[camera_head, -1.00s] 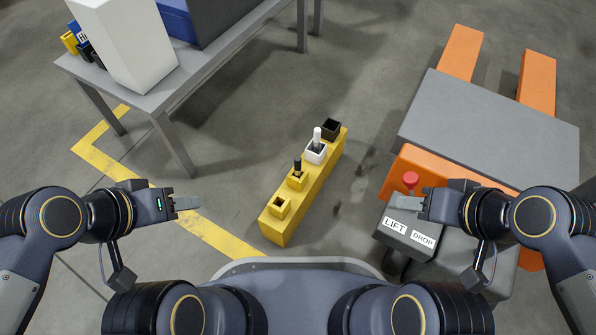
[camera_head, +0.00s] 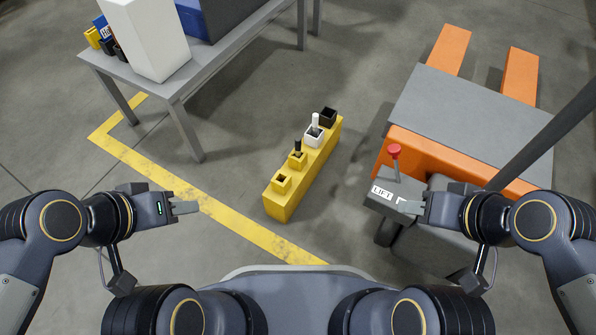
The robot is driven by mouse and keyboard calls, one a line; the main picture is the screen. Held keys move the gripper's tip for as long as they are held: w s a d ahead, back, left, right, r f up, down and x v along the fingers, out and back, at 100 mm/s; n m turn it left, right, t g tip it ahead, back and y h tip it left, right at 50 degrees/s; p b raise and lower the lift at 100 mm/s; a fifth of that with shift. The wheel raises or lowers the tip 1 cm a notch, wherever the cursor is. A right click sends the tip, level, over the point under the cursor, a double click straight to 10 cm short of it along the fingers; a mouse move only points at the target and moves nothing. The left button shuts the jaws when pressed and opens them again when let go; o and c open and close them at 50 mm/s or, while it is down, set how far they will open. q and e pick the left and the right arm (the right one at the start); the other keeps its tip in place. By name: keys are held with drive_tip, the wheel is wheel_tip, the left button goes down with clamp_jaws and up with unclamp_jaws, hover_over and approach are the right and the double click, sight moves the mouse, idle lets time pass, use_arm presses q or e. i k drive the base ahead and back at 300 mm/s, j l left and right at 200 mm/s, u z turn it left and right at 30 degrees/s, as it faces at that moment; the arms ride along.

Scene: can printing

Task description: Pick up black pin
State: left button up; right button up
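The black pin (camera_head: 297,146) stands upright in a yellow square holder (camera_head: 294,162) on top of a long yellow block (camera_head: 311,175) on the floor. A white pin (camera_head: 315,120) stands in a white holder (camera_head: 310,138) farther along the block. My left gripper (camera_head: 193,208) is left of the block, well apart from the black pin. My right gripper (camera_head: 402,207) is to the right, in front of the lift's label panel in the picture. Neither gripper holds anything that I can see; their finger gaps are too small to judge.
A near yellow holder (camera_head: 282,183) looks empty; a dark holder (camera_head: 328,117) is at the far end. An orange and grey pallet lift (camera_head: 470,115) with a red-knobbed lever (camera_head: 394,150) stands right. A grey table (camera_head: 178,88) stands upper left. Floor around the block is clear.

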sight(297, 140)
drive_tip(key=k+j+z, duration=0.1)
drive_tip(key=z, duration=1)
drive_tip(key=i+j, duration=0.1)
drive_tip(key=j, duration=1.45)
drive_tip(key=i+j, duration=0.15)
drive_tip(key=j, duration=0.65)
drive_tip(key=i+j, duration=0.1)
drive_tip(key=j, duration=0.7)
